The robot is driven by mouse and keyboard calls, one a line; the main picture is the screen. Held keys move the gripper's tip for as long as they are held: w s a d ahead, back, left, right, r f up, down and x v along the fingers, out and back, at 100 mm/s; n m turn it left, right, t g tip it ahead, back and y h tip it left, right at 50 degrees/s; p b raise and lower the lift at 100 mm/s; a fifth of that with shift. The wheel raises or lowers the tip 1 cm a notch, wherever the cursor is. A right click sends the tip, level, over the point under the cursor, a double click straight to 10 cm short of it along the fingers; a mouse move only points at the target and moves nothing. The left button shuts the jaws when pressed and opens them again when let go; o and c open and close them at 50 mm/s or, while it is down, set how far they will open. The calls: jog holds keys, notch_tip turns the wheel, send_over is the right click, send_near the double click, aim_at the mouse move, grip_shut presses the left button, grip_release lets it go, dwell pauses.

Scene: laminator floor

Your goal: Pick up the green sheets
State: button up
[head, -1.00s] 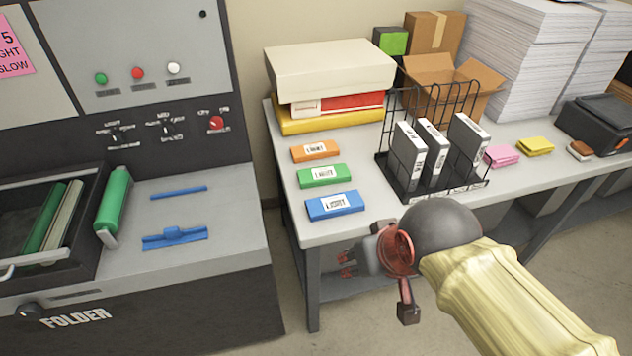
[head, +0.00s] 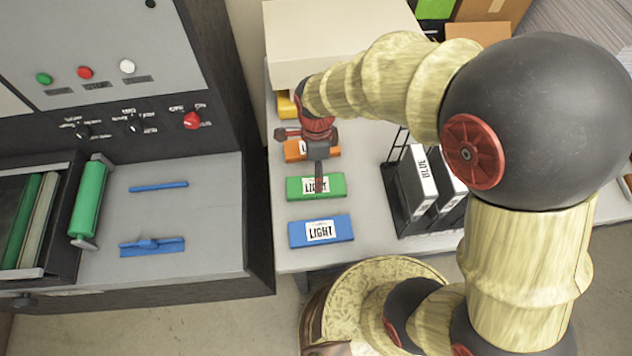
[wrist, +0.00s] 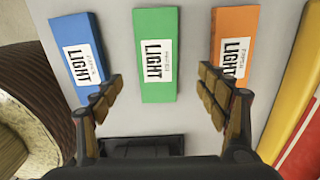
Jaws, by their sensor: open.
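The green sheets (head: 330,187) are a flat green pack with a white "LIGHT" label, lying on the grey table between an orange pack (head: 291,151) and a blue pack (head: 340,231). In the wrist view the green sheets (wrist: 156,80) lie at the upper middle, between the two fingers of my gripper (wrist: 168,85). The gripper is open and empty, its fingers spread toward the blue and orange packs. In the head view my gripper (head: 318,185) hangs over the green sheets and hides a little of their label. I cannot tell its exact height above them.
A wire rack (head: 392,190) with dark binders stands to the right of the packs. A large pale box (head: 330,45) sits behind them.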

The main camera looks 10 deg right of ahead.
jog(key=f, duration=0.2)
jog(key=f+b, duration=0.1)
jog(key=f, duration=0.4)
jog(key=shift+s+a+f+b, duration=0.15)
jog(key=shift+s+f+b, duration=0.1)
jog(key=shift+f+b, duration=0.1)
jog(key=shift+r, duration=0.1)
jog(key=c, duration=1.4)
jog(key=shift+c, duration=0.3)
jog(key=shift+r, duration=0.15)
